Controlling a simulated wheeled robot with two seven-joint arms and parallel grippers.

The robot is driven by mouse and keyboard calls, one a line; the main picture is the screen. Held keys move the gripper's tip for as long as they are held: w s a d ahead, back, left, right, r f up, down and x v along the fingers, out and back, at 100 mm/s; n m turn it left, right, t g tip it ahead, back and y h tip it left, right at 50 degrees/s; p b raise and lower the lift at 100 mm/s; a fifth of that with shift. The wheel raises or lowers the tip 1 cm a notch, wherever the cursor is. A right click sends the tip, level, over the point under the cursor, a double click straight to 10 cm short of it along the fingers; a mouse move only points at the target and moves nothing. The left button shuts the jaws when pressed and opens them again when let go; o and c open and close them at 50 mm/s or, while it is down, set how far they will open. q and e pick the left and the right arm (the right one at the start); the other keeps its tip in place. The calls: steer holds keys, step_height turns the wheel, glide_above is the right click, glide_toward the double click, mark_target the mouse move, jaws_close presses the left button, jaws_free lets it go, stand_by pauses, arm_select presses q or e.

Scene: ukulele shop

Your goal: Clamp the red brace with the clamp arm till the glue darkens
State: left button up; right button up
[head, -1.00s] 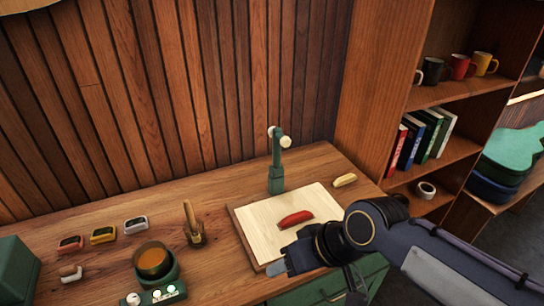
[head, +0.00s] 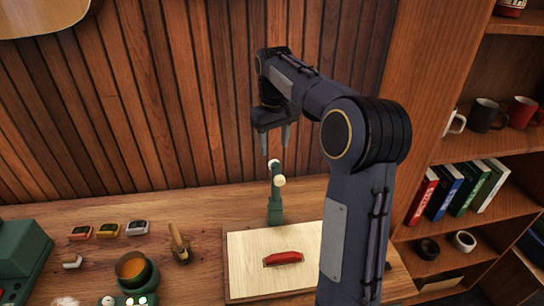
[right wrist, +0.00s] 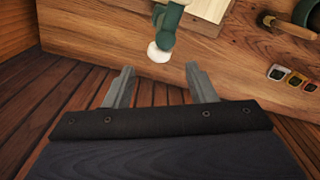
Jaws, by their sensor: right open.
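The red brace (head: 284,259) lies on a pale wooden board (head: 245,280) on the bench. The clamp arm (head: 276,205) is a green post with cream knobs, standing behind the board's back edge. Its lever looks raised, and nothing presses on the brace. My right gripper (head: 275,150) is open and empty, pointing down just above the clamp's top. In the right wrist view, a cream knob (right wrist: 158,52) sits just beyond the open fingertips (right wrist: 159,68), roughly between them. No glue colour can be made out. My left gripper is not in view.
A glue-pot-like green warmer (head: 135,270) with amber contents stands left of the board, with a wooden-handled brush (head: 179,243) beside it. Several small coloured boxes (head: 107,231) sit further left. A shelf with books (head: 455,190) and mugs is at right. The wood wall is close behind the clamp.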

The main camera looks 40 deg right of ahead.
mark_target(274, 161)
step_height(274, 161, down, 6)
steer(key=shift+f+p, duration=0.1)
steer(key=shift+p, duration=0.25)
steer(key=shift+c, duration=0.3)
jaws_close()
